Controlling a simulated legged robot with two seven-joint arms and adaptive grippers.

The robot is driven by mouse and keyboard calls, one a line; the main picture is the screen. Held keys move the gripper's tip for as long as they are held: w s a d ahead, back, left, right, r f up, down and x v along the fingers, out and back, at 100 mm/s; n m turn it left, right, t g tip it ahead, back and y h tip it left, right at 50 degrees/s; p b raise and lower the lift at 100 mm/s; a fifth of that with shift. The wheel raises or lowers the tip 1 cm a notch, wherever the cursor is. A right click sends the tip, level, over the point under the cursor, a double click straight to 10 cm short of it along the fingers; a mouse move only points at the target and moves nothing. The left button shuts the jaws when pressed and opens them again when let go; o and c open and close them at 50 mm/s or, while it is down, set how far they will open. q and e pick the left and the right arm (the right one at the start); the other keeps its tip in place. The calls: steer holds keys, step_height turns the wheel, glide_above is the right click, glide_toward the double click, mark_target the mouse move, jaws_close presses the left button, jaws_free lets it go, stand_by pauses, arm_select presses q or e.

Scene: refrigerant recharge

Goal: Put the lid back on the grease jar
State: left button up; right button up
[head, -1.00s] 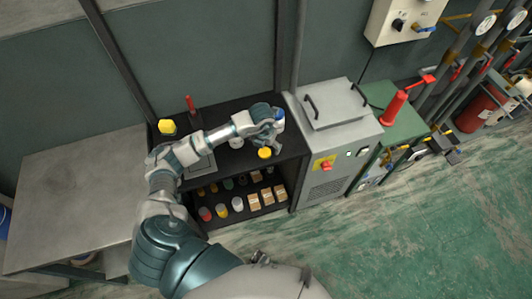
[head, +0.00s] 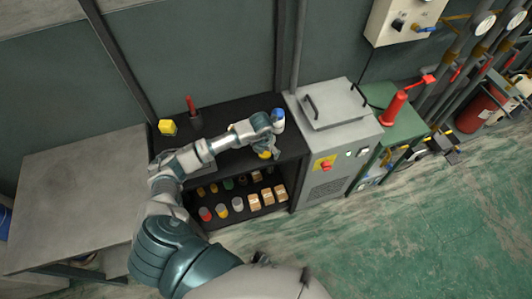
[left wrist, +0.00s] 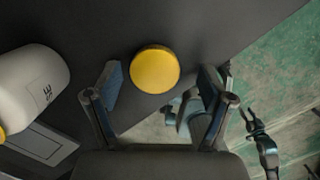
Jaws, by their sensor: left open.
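The round yellow lid (head: 264,155) lies near the front edge of the black shelf top. In the left wrist view it is a flat yellow disc (left wrist: 155,69) between the fingertips, with a gap on both sides. My left gripper (head: 268,143) is open above the lid and partly covers it in the head view.
A blue-topped container (head: 278,114) stands behind the left hand. A yellow item (head: 167,127) and a dark holder with a red handle (head: 194,118) stand at the back left. The lower shelf holds cans and boxes (head: 267,196). A grey machine (head: 338,140) borders the right.

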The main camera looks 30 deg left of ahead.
arm_select(q)
steer(key=shift+a, duration=0.3)
steer(key=c, duration=0.7)
steer(key=shift+a+f, duration=0.1)
steer(key=shift+a, duration=0.05)
steer(key=shift+c, duration=0.4)
steer(key=shift+d, duration=0.2)
arm_select(e)
steer(key=shift+w+a+r, duration=0.1)
steer(key=shift+a, duration=0.2)
